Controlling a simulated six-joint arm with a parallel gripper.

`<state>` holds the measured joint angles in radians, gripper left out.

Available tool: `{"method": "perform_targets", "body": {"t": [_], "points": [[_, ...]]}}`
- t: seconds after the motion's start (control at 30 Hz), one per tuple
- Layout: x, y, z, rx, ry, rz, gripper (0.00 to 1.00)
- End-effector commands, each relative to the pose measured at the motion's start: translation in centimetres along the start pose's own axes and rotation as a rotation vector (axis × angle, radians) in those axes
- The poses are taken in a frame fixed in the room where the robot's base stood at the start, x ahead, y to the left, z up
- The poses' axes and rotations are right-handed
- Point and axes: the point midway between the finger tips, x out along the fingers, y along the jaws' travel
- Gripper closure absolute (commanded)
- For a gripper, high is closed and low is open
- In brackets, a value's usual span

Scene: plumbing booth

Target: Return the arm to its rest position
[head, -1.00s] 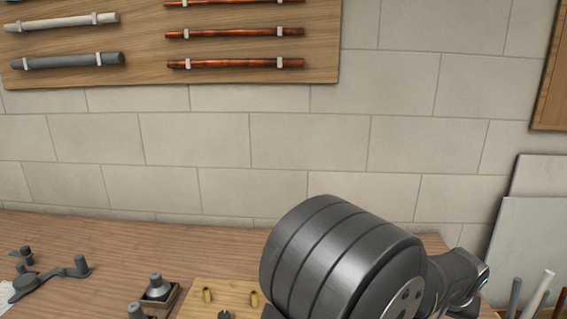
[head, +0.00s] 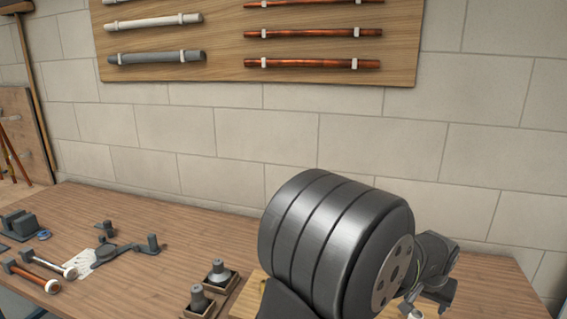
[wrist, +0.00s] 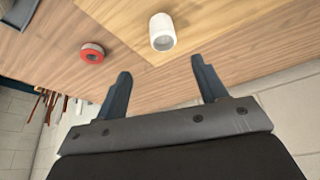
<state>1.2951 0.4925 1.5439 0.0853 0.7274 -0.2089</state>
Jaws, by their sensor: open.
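My gripper (wrist: 160,72) is open in the wrist view, with its two dark fingers apart and nothing between them. A white cylinder (wrist: 162,32) stands on the light wooden board (wrist: 115,12) beyond the fingertips, apart from them. In the head view my dark, ribbed arm fills the lower middle and right. The gripper end (head: 436,292) shows small at its right, low over the bench; its fingers are hard to make out there.
The wooden bench (head: 150,277) carries dark fittings in small trays (head: 215,285) and copper and white pipe pieces (head: 45,268) at left. A red ring (wrist: 91,52) lies near the board. Pipes (head: 313,33) hang on the back wall panel. The bench's middle left has clear patches.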

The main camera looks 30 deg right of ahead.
Motion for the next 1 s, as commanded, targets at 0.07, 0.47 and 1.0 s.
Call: {"method": "perform_targets", "body": {"t": [0.07, 0.47, 1.0], "points": [[-0.1, -1.8, 0.0, -0.017, 0.001, -0.007, 0.35], [-0.8, -9.7, 1.0, -0.084, 0.002, -0.033, 0.35], [-2.1, -19.1, 3.5, -0.167, 0.009, -0.069, 0.35]]}}
